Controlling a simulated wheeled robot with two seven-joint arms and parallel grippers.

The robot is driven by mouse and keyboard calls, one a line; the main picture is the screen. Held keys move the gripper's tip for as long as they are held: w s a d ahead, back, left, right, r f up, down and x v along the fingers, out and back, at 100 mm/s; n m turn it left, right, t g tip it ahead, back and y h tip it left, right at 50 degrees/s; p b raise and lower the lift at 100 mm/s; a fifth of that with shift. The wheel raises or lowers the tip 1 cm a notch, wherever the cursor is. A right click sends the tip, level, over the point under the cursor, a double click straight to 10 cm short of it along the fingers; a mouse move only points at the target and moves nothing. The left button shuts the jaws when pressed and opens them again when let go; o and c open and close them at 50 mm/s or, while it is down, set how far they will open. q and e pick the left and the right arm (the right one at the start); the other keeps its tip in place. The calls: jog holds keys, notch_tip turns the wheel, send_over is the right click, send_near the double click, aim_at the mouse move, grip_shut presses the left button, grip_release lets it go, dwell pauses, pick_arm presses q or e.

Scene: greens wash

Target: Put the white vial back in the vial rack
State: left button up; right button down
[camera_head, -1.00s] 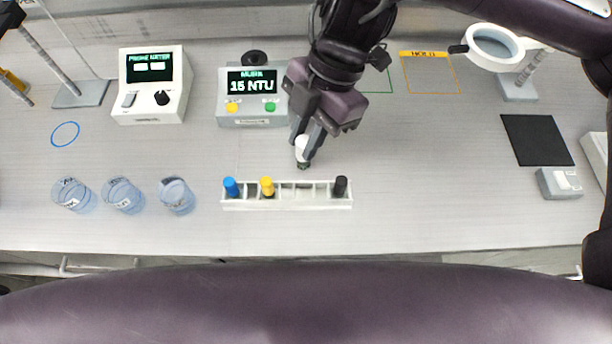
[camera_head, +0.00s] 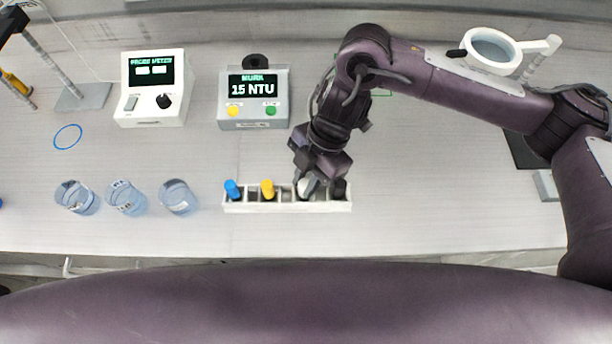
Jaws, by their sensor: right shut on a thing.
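The white vial rack (camera_head: 288,207) lies near the front of the bench. A blue-capped vial (camera_head: 232,190) stands in its left end and a yellow-capped vial (camera_head: 267,190) stands to the right of that. My right gripper (camera_head: 307,189) is shut on the white vial (camera_head: 304,187) over the slot left of the black cap. The white vial's lower part is hidden at the rack, so I cannot tell how deep it sits. My left gripper is not in view.
Several glass beakers (camera_head: 126,198) stand left of the rack. A turbidity meter (camera_head: 253,98) reading 15 NTU and a probe meter (camera_head: 152,88) stand behind. A magnifier (camera_head: 490,50) is at the back right.

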jog(key=shift+f, duration=0.15)
jog(key=c, duration=1.3)
grip_release()
jog(key=b+v, duration=0.1)
jog(key=v, duration=1.1)
jog(key=shift+r+b, duration=0.2)
jog(key=shift+b, duration=0.1)
